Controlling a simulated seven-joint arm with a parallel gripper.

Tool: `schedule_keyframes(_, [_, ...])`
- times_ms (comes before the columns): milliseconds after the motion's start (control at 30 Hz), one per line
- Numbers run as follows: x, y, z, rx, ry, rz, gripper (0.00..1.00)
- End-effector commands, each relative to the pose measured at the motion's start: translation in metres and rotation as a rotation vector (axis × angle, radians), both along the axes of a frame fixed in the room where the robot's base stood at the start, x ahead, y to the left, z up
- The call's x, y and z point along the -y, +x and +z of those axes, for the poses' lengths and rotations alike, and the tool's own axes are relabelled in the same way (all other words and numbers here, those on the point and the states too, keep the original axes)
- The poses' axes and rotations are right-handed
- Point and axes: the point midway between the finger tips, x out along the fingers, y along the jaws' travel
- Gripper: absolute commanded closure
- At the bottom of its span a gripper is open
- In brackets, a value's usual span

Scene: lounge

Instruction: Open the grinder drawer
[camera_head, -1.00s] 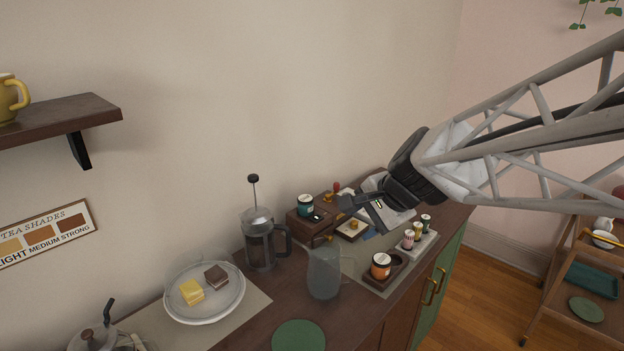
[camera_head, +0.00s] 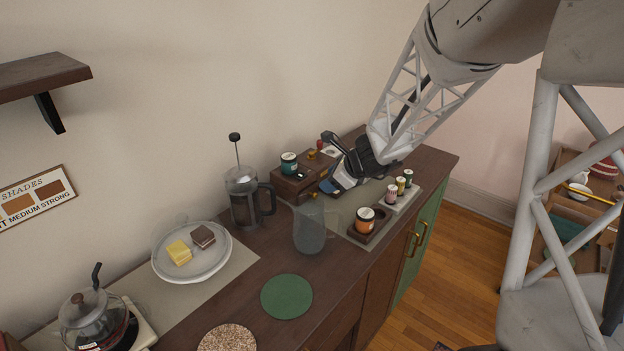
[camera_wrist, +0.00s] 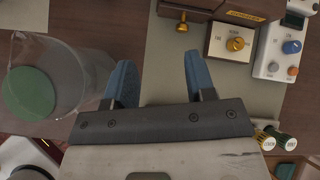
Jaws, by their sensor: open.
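The dark wooden grinder box (camera_head: 287,189) stands on the cabinet top near the wall, with a teal jar (camera_head: 289,163) on it. In the wrist view its wooden front edge seems to show at the top, with a brass knob (camera_wrist: 182,22) sticking out; which part is the drawer I cannot tell for sure.
A glass pitcher (camera_head: 309,230) stands close in front of my gripper; it also shows at left in the wrist view (camera_wrist: 75,75). A French press (camera_head: 243,200) is left of the box. An orange jar (camera_head: 365,220) and several small cans (camera_head: 401,187) stand right.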

Motion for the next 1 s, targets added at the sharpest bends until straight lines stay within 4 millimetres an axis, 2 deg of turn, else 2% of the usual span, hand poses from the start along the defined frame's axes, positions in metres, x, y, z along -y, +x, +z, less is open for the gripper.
schedule_keyframes(100, [0.004,0.019,-0.025,-0.056,0.057,-0.098,0.5])
schedule_keyframes(333, [0.01,0.04,-0.056,-0.126,0.128,-0.229,0.5])
schedule_keyframes(500, [0.011,0.044,-0.062,-0.141,0.145,-0.26,0.5])
schedule_keyframes(1000, [0.009,0.046,-0.065,-0.142,0.146,-0.26,0.5])
